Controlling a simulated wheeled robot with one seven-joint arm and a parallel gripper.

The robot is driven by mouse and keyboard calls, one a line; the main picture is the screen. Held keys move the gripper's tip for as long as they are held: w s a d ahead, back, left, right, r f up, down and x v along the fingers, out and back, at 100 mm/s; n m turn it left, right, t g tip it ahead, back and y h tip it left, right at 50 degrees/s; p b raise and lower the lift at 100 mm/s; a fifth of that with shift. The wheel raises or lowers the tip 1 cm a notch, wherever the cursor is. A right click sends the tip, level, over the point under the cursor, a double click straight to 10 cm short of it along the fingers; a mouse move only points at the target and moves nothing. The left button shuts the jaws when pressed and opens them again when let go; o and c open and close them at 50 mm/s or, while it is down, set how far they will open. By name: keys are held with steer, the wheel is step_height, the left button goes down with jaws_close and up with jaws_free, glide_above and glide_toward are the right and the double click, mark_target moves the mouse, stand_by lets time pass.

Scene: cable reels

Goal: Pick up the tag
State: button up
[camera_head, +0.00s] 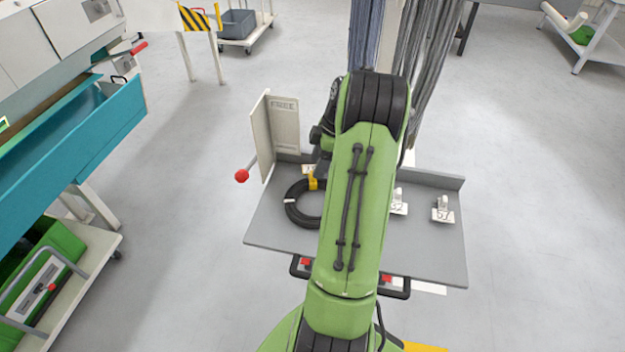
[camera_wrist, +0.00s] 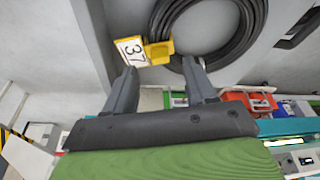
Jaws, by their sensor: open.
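A yellow-edged tag with a white face marked 37 (camera_wrist: 132,51) shows in the wrist view, joined to or touching a yellow clip-like block (camera_wrist: 159,51). The block sits at the edge of a black cable coil (camera_wrist: 247,36). In the head view the tag (camera_head: 307,170) and the yellow block (camera_head: 313,184) lie at the coil's (camera_head: 292,211) upper edge. My gripper (camera_wrist: 160,67) is open and empty, its fingertips just short of the yellow block, one on each side of it in the picture. In the head view my arm hides much of the gripper.
The coil lies on a grey tray (camera_head: 275,236) with a raised back edge. Two white tagged pieces (camera_head: 398,204) (camera_head: 442,211) stand right of my arm. An upright panel marked FREE (camera_head: 285,118) and a red-knobbed lever (camera_head: 242,175) are at the left. Cables hang behind.

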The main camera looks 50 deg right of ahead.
steer(key=x, duration=0.3)
steer(key=shift+w+a+f+b, duration=0.1)
steer(key=shift+w+f+b, duration=0.05)
steer(key=shift+f+b, duration=0.25)
steer(key=shift+r, duration=0.15)
jaws_close()
